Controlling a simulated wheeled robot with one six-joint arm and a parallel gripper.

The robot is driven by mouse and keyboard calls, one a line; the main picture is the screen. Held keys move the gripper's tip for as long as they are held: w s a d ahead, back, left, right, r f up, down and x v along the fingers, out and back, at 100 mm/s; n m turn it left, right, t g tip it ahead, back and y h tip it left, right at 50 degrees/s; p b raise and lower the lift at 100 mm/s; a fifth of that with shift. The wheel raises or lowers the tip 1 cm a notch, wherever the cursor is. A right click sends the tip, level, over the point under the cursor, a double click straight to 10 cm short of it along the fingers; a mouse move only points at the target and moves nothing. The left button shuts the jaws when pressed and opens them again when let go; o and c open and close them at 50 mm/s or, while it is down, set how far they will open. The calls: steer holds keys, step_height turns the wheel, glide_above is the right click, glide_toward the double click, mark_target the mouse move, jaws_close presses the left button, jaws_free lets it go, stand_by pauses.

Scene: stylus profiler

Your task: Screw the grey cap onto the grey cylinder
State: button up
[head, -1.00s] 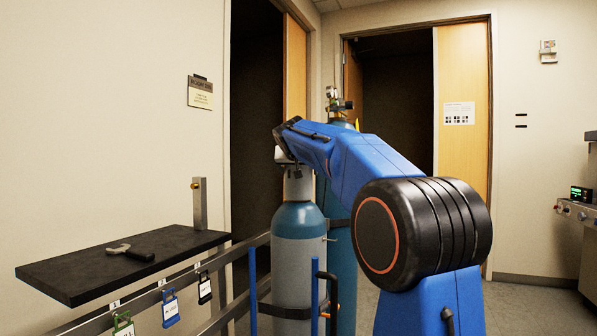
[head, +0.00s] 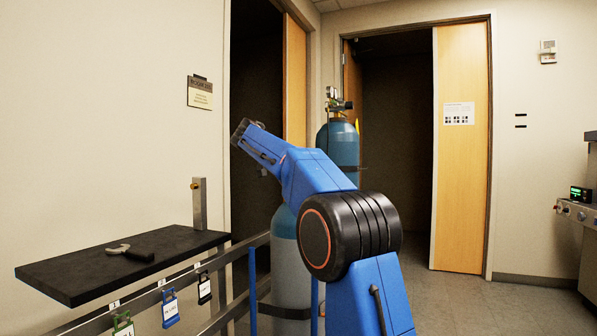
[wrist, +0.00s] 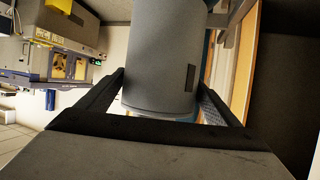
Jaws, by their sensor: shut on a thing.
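The grey cylinder (head: 290,270) stands upright behind my arm in the head view. It has a grey body and a blue shoulder; my arm hides its top. In the wrist view, my gripper (wrist: 163,85) is shut on the grey cap (wrist: 155,55), with one finger on each side. The cap has a smooth grey side with a small dark slot. In the head view my gripper and the cap are hidden behind my arm. I cannot tell from these frames how the cap sits on the cylinder.
A second, blue cylinder (head: 338,148) with a regulator stands behind. A black shelf (head: 90,270) at left holds a wrench-like tool (head: 130,252). Tags hang from a rail (head: 215,262) below it. Doorways open at the back; the floor (head: 455,300) at right is clear.

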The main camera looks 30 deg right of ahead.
steer(key=o, duration=1.8)
steer(key=shift+r, duration=0.1)
steer(key=shift+o, duration=0.2)
steer(key=shift+s+d+n+t+y, duration=0.15)
steer(key=shift+n+t+y, duration=0.25)
steer(key=shift+n+t, duration=0.5)
steer(key=n+t+y, duration=0.4)
steer(key=n, duration=0.1)
steer(key=shift+n+t+y, duration=0.7)
steer(key=shift+n+y, duration=0.3)
steer(key=shift+y, duration=0.1)
steer(key=shift+w, duration=0.2)
steer(key=shift+n+t+y, duration=0.5)
steer(key=shift+n+y, duration=1.1)
steer(key=shift+y, duration=0.2)
